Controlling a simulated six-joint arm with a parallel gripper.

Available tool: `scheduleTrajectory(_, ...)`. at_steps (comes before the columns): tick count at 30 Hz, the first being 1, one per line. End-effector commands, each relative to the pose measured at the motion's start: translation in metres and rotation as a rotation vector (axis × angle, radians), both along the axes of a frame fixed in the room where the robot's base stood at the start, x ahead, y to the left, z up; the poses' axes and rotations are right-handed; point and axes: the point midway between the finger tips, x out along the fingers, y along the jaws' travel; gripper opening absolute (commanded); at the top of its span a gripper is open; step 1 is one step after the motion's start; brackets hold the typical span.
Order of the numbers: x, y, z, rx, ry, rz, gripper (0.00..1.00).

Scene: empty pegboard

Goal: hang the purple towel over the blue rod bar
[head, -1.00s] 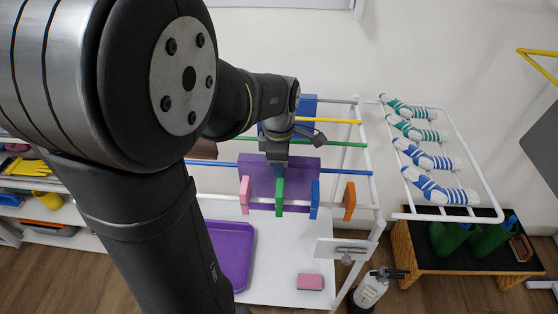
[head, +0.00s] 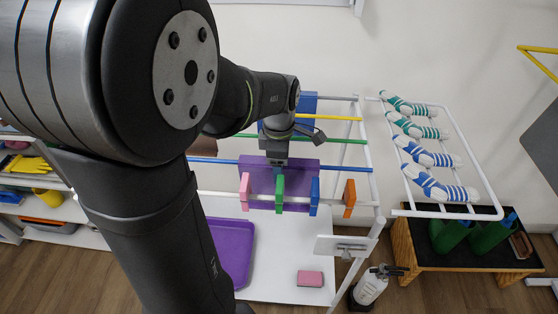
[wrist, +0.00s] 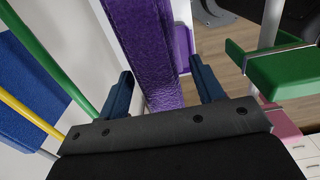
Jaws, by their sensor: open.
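The purple towel (head: 256,180) hangs at the blue rod bar (head: 345,169) in the head view, its broad face towards the front. It hides the middle of the bar and appears draped over it. In the wrist view the towel (wrist: 150,45) shows as a thick purple strip running between the two dark blue fingers. My gripper (head: 277,162) is at the towel's top edge. In the wrist view my gripper (wrist: 163,88) is open, with a finger apart from the towel on each side. The blue bar under the towel is hidden.
Pink (head: 245,192), green (head: 280,193), blue (head: 314,196) and orange (head: 349,198) pieces hang on the white front bar. Green (head: 345,140) and yellow (head: 340,118) bars run behind. A purple tray (head: 232,250) and pink block (head: 310,278) lie below.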

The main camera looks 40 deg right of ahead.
Motion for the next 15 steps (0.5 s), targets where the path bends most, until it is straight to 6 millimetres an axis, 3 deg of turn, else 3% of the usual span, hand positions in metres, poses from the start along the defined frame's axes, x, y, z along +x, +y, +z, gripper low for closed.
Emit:
scheduleTrajectory(7, 0.000, 0.000, 0.022, -0.003, -0.001, 0.000, 0.61)
scheduleTrajectory(15, 0.000, -0.001, 0.087, -0.005, -0.004, 0.000, 0.61)
